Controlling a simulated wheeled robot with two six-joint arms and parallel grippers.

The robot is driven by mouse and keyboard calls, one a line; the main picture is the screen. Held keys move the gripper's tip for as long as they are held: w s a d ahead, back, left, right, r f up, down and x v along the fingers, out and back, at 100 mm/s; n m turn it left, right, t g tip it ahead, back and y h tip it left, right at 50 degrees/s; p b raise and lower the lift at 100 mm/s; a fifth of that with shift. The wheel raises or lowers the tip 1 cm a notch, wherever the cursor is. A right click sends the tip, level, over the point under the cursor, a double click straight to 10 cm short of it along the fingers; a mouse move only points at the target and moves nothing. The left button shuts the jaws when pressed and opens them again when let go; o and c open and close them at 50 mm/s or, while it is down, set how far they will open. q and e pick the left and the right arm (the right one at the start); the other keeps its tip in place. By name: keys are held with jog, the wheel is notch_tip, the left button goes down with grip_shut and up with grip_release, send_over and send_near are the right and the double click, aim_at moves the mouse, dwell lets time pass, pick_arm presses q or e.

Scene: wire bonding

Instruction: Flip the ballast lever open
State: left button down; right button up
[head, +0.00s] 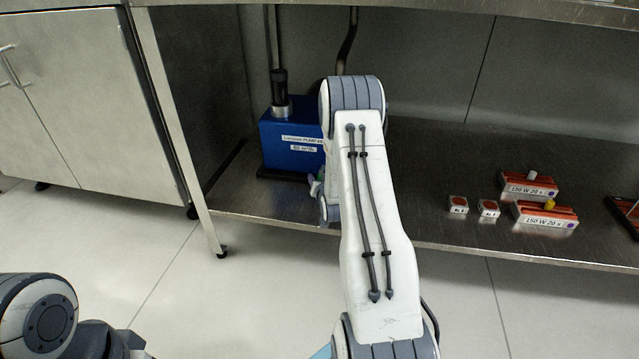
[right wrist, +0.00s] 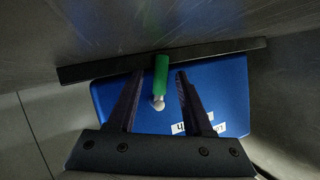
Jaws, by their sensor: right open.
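The blue pump box (head: 288,140) stands on the shelf in the head view, with white labels on its front. It also shows in the right wrist view (right wrist: 110,95), where the picture is turned over. The green ballast lever (right wrist: 161,75) sticks out from the blue face on a pale pivot (right wrist: 158,103). My right gripper (right wrist: 160,76) is open, with one dark finger on each side of the lever and gaps between. In the head view my right arm hides most of the gripper and the lever. My left gripper is out of view.
The steel shelf (head: 420,190) carries two red-striped boxes (head: 528,184) (head: 545,215) and two small red-and-white blocks (head: 458,204) (head: 488,208) to the right. A table leg (head: 180,130) stands left of the pump. The shelf between the pump and the blocks is partly hidden by my arm.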

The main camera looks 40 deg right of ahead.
jog(key=shift+c, duration=0.3)
grip_shut()
jog(key=p, duration=0.2)
jog(key=n+g+p, duration=0.1)
jog(key=p, duration=0.1)
jog(key=shift+s+r, duration=0.2)
jog(key=shift+r, duration=0.1)
jog(key=shift+s+d+f+n+g+h+p, duration=0.1)
jog(key=shift+d+f+n+g+h+p, duration=0.15)
jog(key=shift+n+h+p, duration=0.2)
jog(key=shift+o, duration=0.3)
grip_release()
